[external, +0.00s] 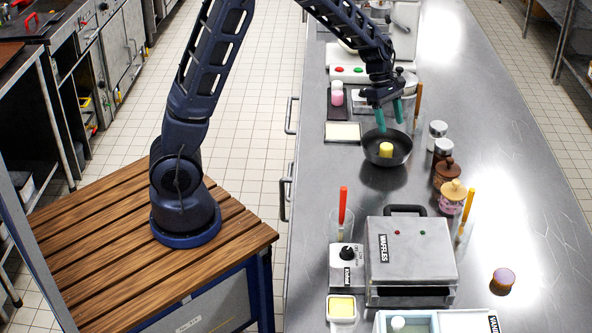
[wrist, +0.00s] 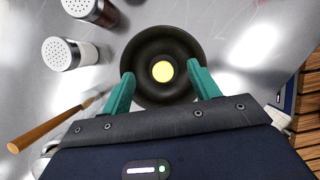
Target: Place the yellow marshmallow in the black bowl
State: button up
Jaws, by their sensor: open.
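The yellow marshmallow (external: 386,150) stands inside the black bowl (external: 399,158) on the steel counter. In the wrist view the marshmallow (wrist: 162,71) shows as a yellow disc near the middle of the round black bowl (wrist: 141,49). My gripper (external: 390,122) has teal fingers and is above the bowl, at its far side in the external view. The fingers look apart from the marshmallow.
Shakers (external: 437,132) and a brown jar (external: 446,172) stand right of the bowl. A waffle maker (external: 412,250) is nearer the camera. A pale square dish (external: 343,132) lies left of the bowl. A wooden-handled utensil (wrist: 45,130) lies near the gripper. The counter's right side is mostly clear.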

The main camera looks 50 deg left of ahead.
jog(key=shift+r, duration=0.1)
dwell(0.3)
jog(key=s+a+r+m+t+y, duration=0.1)
jog(key=s+a+r+m+t, duration=0.1)
jog(key=s+a+r+m, duration=0.95)
jog(key=s+a+r+m+t+y, duration=0.1)
jog(key=s+a+r+m, duration=0.1)
jog(key=s, duration=0.5)
jog(key=s+a+r+m+t+y, duration=0.1)
jog(key=s+a+r+m, duration=0.1)
jog(key=s+a, duration=0.3)
jog(key=s+a+r+m+t+y, duration=0.1)
jog(key=s+a, duration=0.3)
jog(key=s, duration=0.5)
jog(key=shift+s+r+m+y, duration=0.15)
jog(key=shift+r+m+y, duration=0.15)
jog(key=shift+r+m, duration=0.35)
jog(key=shift+f, duration=0.1)
